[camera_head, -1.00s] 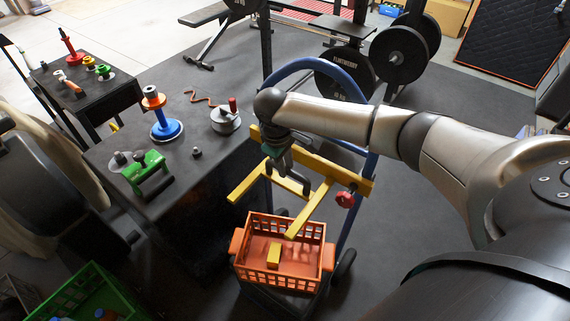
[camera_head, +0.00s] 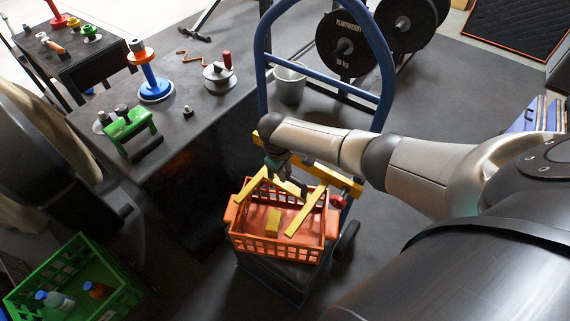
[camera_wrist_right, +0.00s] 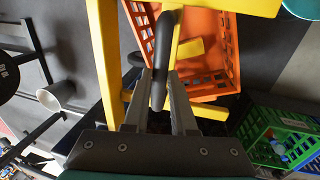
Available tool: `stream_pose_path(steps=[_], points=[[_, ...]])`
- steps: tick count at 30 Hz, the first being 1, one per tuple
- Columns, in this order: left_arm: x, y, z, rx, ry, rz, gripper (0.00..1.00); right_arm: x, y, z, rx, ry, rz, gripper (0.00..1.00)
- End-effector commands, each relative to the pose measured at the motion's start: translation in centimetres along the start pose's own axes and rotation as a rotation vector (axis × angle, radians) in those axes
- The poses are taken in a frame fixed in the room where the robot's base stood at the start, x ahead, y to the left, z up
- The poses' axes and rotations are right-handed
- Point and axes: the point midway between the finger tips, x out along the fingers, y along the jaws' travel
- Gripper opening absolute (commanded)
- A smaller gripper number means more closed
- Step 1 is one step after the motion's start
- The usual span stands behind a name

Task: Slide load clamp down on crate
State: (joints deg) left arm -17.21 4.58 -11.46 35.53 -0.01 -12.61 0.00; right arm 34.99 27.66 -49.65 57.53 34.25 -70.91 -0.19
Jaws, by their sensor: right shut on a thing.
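The yellow load clamp (camera_head: 308,214) is a crossbar with two forward arms, mounted on the blue hand truck (camera_head: 385,80). Its arms lie at about the rim height of the orange crate (camera_head: 282,247); I cannot tell whether they touch it. The crate stands on the truck's base with a yellow block (camera_head: 273,222) inside. My right gripper (camera_head: 282,168) is shut on the clamp's dark handle, which shows between the fingers in the wrist view (camera_wrist_right: 161,62). A red knob (camera_head: 338,201) sits at the crossbar's right end, partly hidden. My left gripper is out of view.
A dark table (camera_head: 190,115) with a green clamp-like tool (camera_head: 128,124) and a blue-based post (camera_head: 153,86) stands left. A green crate with bottles (camera_head: 75,283) is at lower left. A grey bucket (camera_head: 291,84) and weight plates (camera_head: 350,42) are behind the truck.

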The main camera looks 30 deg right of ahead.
Motion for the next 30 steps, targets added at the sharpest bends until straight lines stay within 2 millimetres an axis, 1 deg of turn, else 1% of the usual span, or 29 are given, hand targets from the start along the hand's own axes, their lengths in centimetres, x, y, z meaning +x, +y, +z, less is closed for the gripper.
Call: stream_pose_path(steps=[1, 3, 6, 12, 19, 30], points=[[1.6, 0.0, 0.1, 0.000, 0.000, 0.000, 1.00, 2.0, -0.6, 0.0, -0.001, -0.002, -0.003, 0.00], [2.6, 0.1, 0.2, 0.000, 0.000, 0.000, 1.00, 3.4, -0.9, 0.0, 0.000, 0.000, -0.004, 0.00], [4.0, 0.1, 0.3, 0.000, 0.000, 0.000, 1.00, 5.2, -1.2, 0.0, -0.001, -0.001, -0.003, 0.00], [5.9, 0.1, 0.5, 0.000, 0.000, 0.000, 1.00, 7.8, -1.7, 0.0, 0.000, 0.000, -0.003, 0.00], [6.8, 0.1, 0.6, -0.001, 0.001, 0.000, 1.00, 9.1, -1.9, -0.1, -0.001, 0.001, -0.002, 0.00], [6.9, -0.5, 0.1, -0.002, 0.010, -0.008, 1.00, 9.2, -1.9, -0.1, -0.001, 0.002, -0.002, 0.00]])
